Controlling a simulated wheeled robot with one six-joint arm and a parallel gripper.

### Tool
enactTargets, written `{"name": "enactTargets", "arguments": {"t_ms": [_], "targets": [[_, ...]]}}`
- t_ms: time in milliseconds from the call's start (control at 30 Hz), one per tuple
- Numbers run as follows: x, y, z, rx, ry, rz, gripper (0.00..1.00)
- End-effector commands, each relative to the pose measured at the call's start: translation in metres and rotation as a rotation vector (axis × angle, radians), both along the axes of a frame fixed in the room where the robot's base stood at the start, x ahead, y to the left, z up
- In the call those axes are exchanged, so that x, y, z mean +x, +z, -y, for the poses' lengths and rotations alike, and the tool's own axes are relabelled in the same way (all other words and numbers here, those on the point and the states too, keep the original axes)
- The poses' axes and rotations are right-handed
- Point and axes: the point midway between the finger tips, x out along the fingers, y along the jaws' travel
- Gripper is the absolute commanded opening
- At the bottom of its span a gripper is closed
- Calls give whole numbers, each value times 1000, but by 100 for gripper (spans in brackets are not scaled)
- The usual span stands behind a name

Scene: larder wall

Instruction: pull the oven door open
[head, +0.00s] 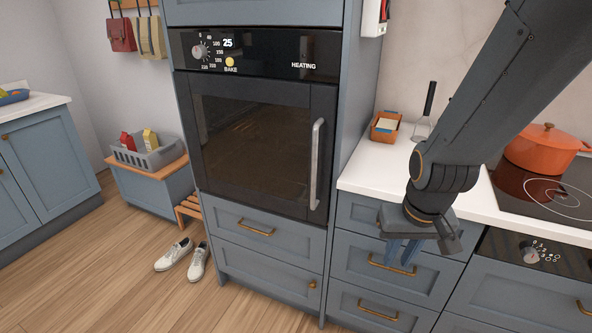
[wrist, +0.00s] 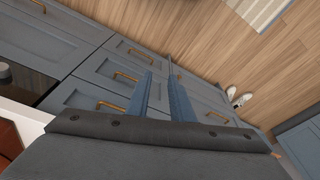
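The oven door (head: 252,150) is a black glass front set in a tall blue cabinet, and it looks shut. Its pale vertical bar handle (head: 316,163) runs along the right side of the door. My gripper (head: 402,254) is to the right of the handle and lower, in front of the drawers below the counter. In the wrist view its two blue fingers (wrist: 161,85) stand apart with nothing between them. The gripper is open and touches neither the handle nor the door. I cannot make out the oven handle in the wrist view.
The oven panel (head: 255,53) has a dial, a lit "25" and "HEATING". White shoes (head: 185,257) and a bench with a grey crate (head: 148,155) stand to the left. An orange pot (head: 543,148) sits on the right counter. The wooden floor before the oven is clear.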

Motion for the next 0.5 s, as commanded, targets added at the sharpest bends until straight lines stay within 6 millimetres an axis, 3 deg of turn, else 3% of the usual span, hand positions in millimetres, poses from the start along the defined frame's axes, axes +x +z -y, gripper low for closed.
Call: {"name": "enactTargets", "arguments": {"t_ms": [100, 300, 500], "targets": [[50, -13, -20, 11, 30, 164, 21], [132, -17, -61, 40, 81, 493, 21], [185, -4, -104, 82, 124, 820, 21]]}}
